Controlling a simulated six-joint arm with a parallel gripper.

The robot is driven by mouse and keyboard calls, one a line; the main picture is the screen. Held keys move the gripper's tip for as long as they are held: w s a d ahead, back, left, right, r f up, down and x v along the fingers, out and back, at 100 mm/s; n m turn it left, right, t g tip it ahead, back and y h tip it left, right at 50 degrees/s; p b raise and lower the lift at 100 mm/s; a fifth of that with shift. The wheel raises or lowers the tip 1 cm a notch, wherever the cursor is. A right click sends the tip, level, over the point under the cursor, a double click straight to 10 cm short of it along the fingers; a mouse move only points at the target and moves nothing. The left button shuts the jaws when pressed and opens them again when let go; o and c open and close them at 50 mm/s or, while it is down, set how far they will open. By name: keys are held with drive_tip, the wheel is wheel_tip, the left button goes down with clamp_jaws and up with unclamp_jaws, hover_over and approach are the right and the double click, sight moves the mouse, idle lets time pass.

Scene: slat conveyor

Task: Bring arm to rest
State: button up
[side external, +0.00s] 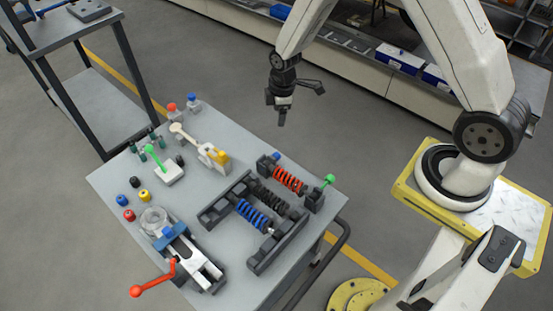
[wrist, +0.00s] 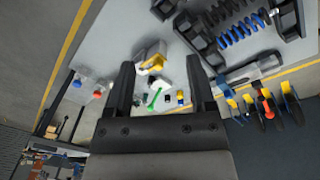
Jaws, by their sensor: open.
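My gripper (side external: 279,108) hangs in the air above the far right edge of the grey work cart (side external: 225,125), apart from everything on it. In the wrist view the two dark fingers of my gripper (wrist: 160,85) stand wide apart, with nothing held between them. Past the fingers, the yellow and white fixture (wrist: 150,57) and a green-topped lever (wrist: 152,97) show on the cart.
The cart holds a red spring (side external: 286,179), a blue spring (side external: 252,215), a clamp with a red handle (side external: 155,280) and several small coloured knobs. A dark-framed shelf cart (side external: 75,35) stands at left. A long bench (side external: 350,60) with blue boxes runs behind.

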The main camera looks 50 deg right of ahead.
drive_tip(key=s+a+r+m+t, duration=0.1)
drive_tip(key=s+a+r+m, duration=0.1)
drive_tip(key=s+r+m, duration=0.8)
drive_tip(key=s+r, duration=0.3)
drive_tip(key=s, duration=0.1)
drive_tip(key=shift+s+a+m, duration=0.25)
drive_tip(key=shift+s+m, duration=0.05)
drive_tip(key=shift+s, duration=0.1)
